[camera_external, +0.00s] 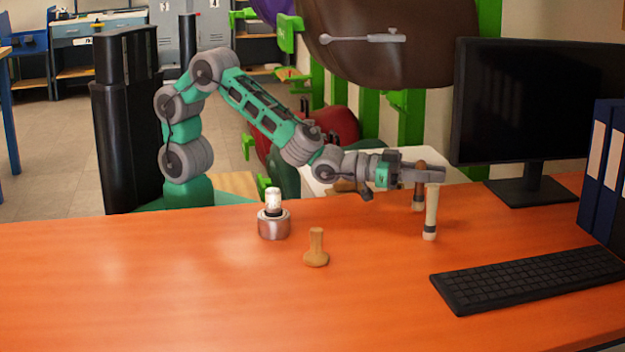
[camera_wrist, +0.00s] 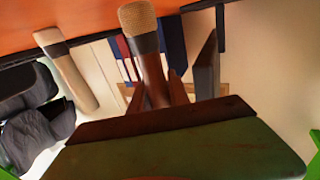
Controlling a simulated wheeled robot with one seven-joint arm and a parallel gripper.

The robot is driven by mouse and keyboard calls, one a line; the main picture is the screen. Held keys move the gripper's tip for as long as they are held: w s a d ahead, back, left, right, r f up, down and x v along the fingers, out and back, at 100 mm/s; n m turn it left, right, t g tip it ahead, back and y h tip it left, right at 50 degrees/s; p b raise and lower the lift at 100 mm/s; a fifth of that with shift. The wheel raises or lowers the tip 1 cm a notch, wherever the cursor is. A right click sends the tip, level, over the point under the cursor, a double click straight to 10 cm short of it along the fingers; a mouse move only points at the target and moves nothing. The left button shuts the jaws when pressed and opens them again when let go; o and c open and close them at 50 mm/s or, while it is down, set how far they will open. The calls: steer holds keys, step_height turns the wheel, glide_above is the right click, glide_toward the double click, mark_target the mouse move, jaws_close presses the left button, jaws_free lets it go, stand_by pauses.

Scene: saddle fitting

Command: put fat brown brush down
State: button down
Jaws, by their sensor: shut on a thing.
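The fat brown brush (camera_external: 419,186) is held upright in my gripper (camera_external: 430,170), over the far right part of the orange table. In the wrist view the brush (camera_wrist: 155,82) has a dark brown handle, a dark band and a pale bristle end pointing toward the table. My gripper is shut on its handle. Its lower end is close to the tabletop; I cannot tell whether it touches. A slim cream brush (camera_external: 431,208) stands upright just in front and to the right; it also shows in the wrist view (camera_wrist: 68,70).
A small wooden piece (camera_external: 316,248) and a metal tin (camera_external: 274,225) with a white-topped jar (camera_external: 273,200) stand left on the table (camera_external: 150,290). A keyboard (camera_external: 530,280), monitor (camera_external: 535,110) and blue binders (camera_external: 600,160) are on the right. The front left is clear.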

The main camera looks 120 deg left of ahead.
steer(key=shift+r, duration=0.1)
steer(key=shift+f+b, duration=0.6)
steer(key=shift+b, duration=0.2)
steer(key=c, duration=1.7)
jaws_free()
steer(key=o, duration=0.5)
steer(key=shift+s+f, duration=0.1)
steer(key=shift+f, duration=0.1)
steer(key=shift+c, duration=0.2)
steer(key=shift+r+p, duration=0.25)
steer(key=shift+p, duration=0.15)
steer(key=r+p+v, duration=0.1)
steer(key=v, duration=1.1)
